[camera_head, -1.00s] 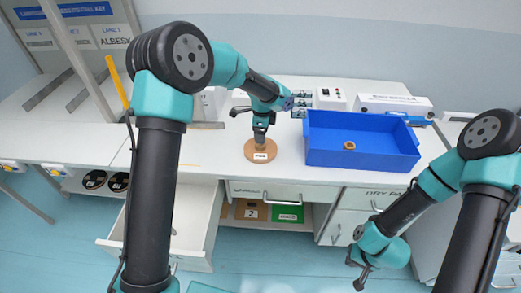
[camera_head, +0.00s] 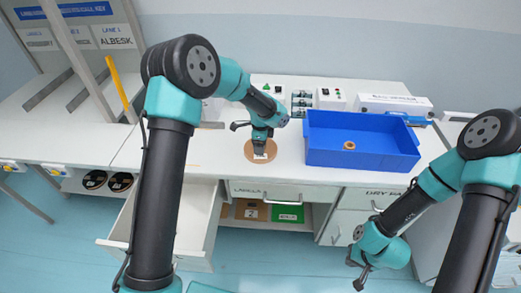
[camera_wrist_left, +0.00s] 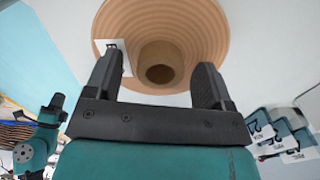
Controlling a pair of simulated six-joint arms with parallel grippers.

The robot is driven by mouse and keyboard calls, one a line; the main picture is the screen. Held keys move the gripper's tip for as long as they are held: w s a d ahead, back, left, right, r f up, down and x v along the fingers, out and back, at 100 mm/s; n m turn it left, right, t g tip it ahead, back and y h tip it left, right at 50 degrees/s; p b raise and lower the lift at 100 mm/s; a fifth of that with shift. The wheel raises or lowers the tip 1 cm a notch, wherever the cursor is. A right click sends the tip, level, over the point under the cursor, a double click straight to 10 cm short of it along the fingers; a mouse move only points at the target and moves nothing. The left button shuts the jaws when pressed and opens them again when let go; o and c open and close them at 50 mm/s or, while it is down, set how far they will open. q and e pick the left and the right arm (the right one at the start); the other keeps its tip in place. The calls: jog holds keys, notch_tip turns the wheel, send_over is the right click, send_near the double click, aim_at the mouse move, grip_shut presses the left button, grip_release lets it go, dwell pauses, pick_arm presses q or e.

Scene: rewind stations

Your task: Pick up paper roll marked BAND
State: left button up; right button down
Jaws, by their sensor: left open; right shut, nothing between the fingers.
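A tan paper roll (camera_head: 249,152) lies flat on the white worktop, left of the blue bin. A small white label is on it, too small to read. My left gripper (camera_head: 260,155) is directly over the roll, pointing down and hiding part of it. In the left wrist view the left gripper (camera_wrist_left: 158,85) is open, its fingers on either side of the roll's raised hollow core (camera_wrist_left: 183,52). I cannot tell whether they touch the roll (camera_wrist_left: 210,22). My right gripper (camera_head: 362,273) is shut and empty, low at the right, away from the worktop.
A blue bin (camera_head: 340,158) holding a small tan ring (camera_head: 349,145) stands right of the roll. Switch boxes (camera_head: 331,98) and a white carton (camera_head: 394,104) are behind it. An open drawer (camera_head: 205,235) juts out at the front left. Dark rolls (camera_head: 121,182) sit under the left bench.

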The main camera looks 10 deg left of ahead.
dwell(0.4)
pick_arm(q)
jog(key=c, duration=1.1)
jog(key=shift+r, duration=0.1)
jog(key=shift+r, duration=1.8)
jog(key=s+d+r, duration=0.1)
jog(key=s+d, duration=0.3)
jog(key=s, duration=1.1)
jog(key=shift+s+r, duration=0.15)
jog(key=shift+s, duration=0.1)
